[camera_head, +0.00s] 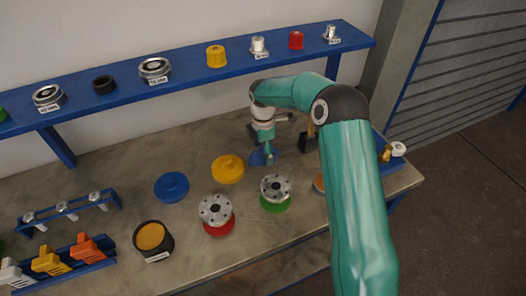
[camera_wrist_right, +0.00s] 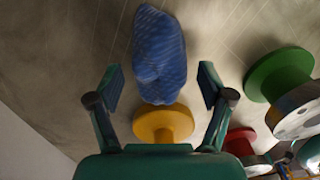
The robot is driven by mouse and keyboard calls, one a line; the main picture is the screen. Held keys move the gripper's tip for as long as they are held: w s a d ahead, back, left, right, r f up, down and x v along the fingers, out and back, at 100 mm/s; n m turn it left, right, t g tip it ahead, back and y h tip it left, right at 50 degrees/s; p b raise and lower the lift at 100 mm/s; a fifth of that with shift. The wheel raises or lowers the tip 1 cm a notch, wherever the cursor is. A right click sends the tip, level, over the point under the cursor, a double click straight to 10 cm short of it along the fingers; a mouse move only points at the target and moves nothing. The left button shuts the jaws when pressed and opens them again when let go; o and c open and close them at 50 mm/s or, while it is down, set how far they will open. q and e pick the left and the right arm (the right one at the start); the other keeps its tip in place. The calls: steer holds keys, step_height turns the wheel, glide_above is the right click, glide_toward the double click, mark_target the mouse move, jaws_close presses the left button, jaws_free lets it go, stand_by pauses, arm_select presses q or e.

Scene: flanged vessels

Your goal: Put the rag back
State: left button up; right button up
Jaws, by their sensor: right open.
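The rag (camera_wrist_right: 160,48) is a blue, patterned, crumpled cloth on the worktable. In the right wrist view it lies ahead of my right gripper (camera_wrist_right: 160,82), in line with the gap between the fingers. The fingers are spread wide, and nothing shows gripped between them. In the head view my right gripper (camera_head: 264,146) points down over the rag (camera_head: 259,158), and the fingers partly hide the cloth. I cannot tell whether they touch it. My left gripper is not in view.
A yellow lid (camera_head: 228,169) and a blue lid (camera_head: 171,187) lie left of the rag. Flanged vessels with green (camera_head: 276,204) and red (camera_head: 219,229) bases stand in front. A dark pot (camera_head: 153,241) is further left. A blue shelf (camera_head: 190,76) with small parts runs behind.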

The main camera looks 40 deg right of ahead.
mark_target(263, 152)
step_height(263, 152, up, 12)
steer(key=b, duration=0.1)
steer(key=shift+f, duration=0.15)
stand_by(0.6)
